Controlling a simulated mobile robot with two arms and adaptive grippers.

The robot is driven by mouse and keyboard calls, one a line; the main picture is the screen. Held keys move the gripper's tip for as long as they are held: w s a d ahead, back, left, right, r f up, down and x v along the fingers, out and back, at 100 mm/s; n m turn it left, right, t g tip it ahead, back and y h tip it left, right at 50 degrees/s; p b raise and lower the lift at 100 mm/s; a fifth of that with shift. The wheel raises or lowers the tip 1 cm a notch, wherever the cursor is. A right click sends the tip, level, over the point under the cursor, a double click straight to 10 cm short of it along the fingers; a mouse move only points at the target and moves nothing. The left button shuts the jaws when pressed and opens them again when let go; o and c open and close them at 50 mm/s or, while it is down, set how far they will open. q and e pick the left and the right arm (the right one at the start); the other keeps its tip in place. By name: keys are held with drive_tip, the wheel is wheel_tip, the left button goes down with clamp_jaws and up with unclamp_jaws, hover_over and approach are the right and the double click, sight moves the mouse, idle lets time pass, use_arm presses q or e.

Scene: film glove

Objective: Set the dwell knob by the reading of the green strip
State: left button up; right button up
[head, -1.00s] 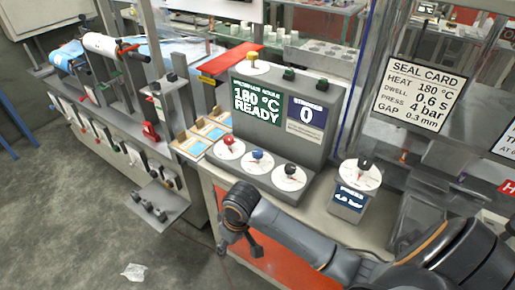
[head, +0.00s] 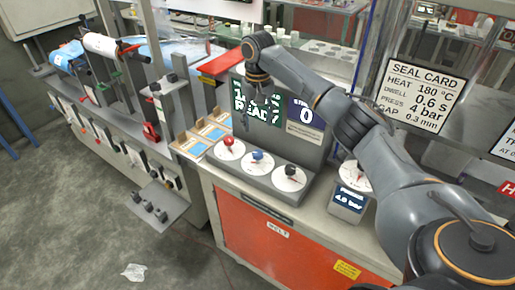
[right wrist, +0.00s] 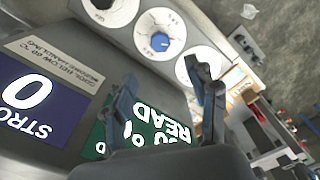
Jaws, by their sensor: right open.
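Three dials sit on the sloped front of the grey console: a red knob (head: 229,142), a blue knob (head: 257,156) and a black knob (head: 291,171). Their labels are too small to tell which is dwell. The green screen (head: 239,98) is partly hidden by my right gripper (head: 259,118), which is open and empty in front of it, above the dials. In the right wrist view the open fingers (right wrist: 168,98) frame part of the green screen (right wrist: 160,130), with the blue knob (right wrist: 160,41) beyond. My left gripper is not in view.
The seal card (head: 417,93) reads heat 180 °C, dwell 0.6 s, press 4 bar. A violet screen (head: 305,115) shows 0. A separate press dial box (head: 349,198) stands right of the console, partly behind my arm. Blue-and-tan cards (head: 205,134) lie left.

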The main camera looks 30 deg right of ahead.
sight(258, 152)
wheel_tip(258, 152, down, 12)
drive_tip(key=shift+r+p, duration=0.2)
drive_tip(key=shift+p, duration=0.8)
drive_tip(key=shift+c, duration=0.5)
drive_tip(key=c, duration=1.1)
